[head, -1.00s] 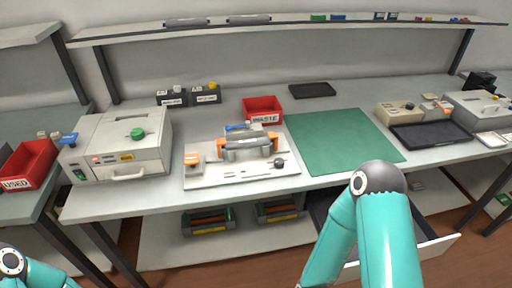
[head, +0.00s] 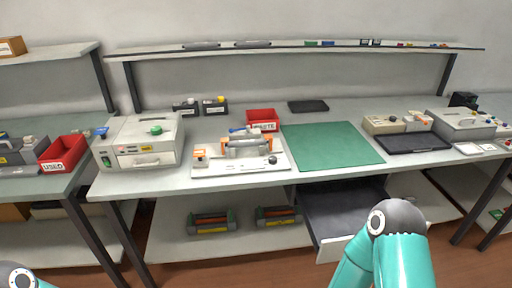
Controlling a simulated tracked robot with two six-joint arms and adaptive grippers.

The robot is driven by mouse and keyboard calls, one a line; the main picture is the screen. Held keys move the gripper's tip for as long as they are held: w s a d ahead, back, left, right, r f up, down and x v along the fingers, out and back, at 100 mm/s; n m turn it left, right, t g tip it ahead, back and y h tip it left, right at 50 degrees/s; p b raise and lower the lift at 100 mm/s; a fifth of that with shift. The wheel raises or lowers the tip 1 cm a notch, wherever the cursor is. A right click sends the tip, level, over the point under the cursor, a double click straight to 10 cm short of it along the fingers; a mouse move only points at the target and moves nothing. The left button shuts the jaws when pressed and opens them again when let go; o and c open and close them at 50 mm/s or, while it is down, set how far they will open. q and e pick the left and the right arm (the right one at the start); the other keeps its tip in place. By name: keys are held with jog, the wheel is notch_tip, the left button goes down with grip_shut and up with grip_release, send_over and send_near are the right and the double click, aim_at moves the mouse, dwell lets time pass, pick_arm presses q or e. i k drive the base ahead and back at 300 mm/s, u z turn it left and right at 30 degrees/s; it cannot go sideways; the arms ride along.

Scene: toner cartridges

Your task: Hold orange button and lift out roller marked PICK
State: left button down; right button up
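A white roller fixture (head: 215,169) lies on the bench in the head view, left of the green mat. A grey roller (head: 247,148) sits across it between orange end pieces. A small orange part (head: 200,152), possibly the orange button, shows at the fixture's left side. The lettering is too small to read, so I cannot tell which roller is marked PICK. Teal parts of my arms show at the bottom right and bottom left corner, well in front of the fixture. Neither gripper is in view.
A beige machine (head: 138,143) stands left of the fixture. A red WASTE bin (head: 262,116) is behind it. The green mat (head: 330,145) is bare. An open drawer (head: 345,212) juts out below the bench. A red USED bin (head: 64,153) sits on the left bench.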

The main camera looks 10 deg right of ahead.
aim_at(253, 142)
jog(key=z, duration=0.15)
jog(key=i, duration=1)
